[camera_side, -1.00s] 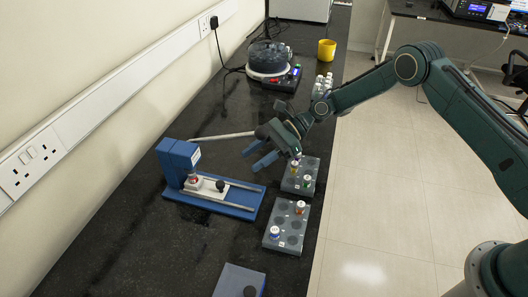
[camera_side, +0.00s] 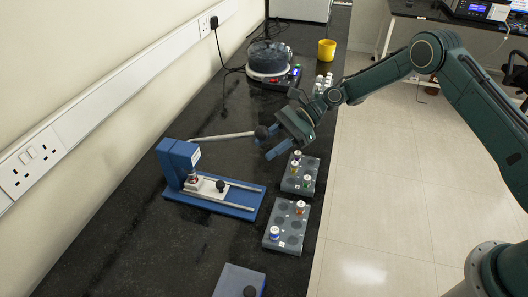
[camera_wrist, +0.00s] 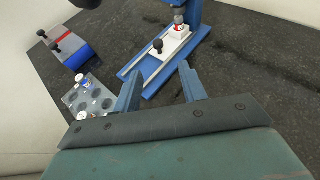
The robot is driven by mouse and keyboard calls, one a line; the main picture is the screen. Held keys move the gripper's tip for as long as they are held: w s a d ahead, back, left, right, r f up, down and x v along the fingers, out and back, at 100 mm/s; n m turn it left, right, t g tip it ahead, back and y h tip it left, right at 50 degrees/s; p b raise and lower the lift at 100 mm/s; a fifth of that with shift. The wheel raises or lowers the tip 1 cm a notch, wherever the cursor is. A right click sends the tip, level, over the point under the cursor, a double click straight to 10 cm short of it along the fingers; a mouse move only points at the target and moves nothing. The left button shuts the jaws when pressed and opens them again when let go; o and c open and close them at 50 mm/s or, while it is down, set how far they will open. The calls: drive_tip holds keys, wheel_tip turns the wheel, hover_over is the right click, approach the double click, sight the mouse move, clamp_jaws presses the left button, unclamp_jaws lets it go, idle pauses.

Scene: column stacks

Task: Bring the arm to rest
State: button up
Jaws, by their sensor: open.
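My gripper (camera_side: 268,150) is open and empty, held in the air above the bench just behind and left of the rear vial rack. In the wrist view its two blue fingers (camera_wrist: 160,88) stand apart with nothing between them. The rest of my arm reaches in from the right.
The blue press stand (camera_side: 177,165) with its rails lies left of my gripper. A rear grey rack (camera_side: 291,186) and a front grey rack (camera_side: 271,241) hold vials. A blue box (camera_side: 238,281) is in front. A round device (camera_side: 268,62), white-capped bottles (camera_side: 322,83) and a yellow cup (camera_side: 326,50) stand behind.

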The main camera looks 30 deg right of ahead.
drive_tip(key=s+d+r+n+t+h, duration=0.2)
drive_tip(key=s+d+r+n+h, duration=0.3)
drive_tip(key=r, duration=0.5)
drive_tip(key=s+d+r+n+t+h, duration=0.2)
drive_tip(key=s+d+r+n, duration=0.3)
drive_tip(key=r, duration=0.6)
drive_tip(key=s+d+r+n+h, duration=0.1)
drive_tip(key=s+d+n+h, duration=0.2)
drive_tip(key=s, duration=1)
drive_tip(key=s+d+r+n+t+h, duration=0.1)
drive_tip(key=s+d+n+h, duration=0.2)
drive_tip(key=s+d, duration=0.4)
drive_tip(key=s+n, duration=0.1)
drive_tip(key=s, duration=0.4)
drive_tip(key=shift+s+n, duration=0.3)
drive_tip(key=shift+s, duration=0.1)
drive_tip(key=shift+d, duration=0.1)
drive_tip(key=shift+c, duration=0.2)
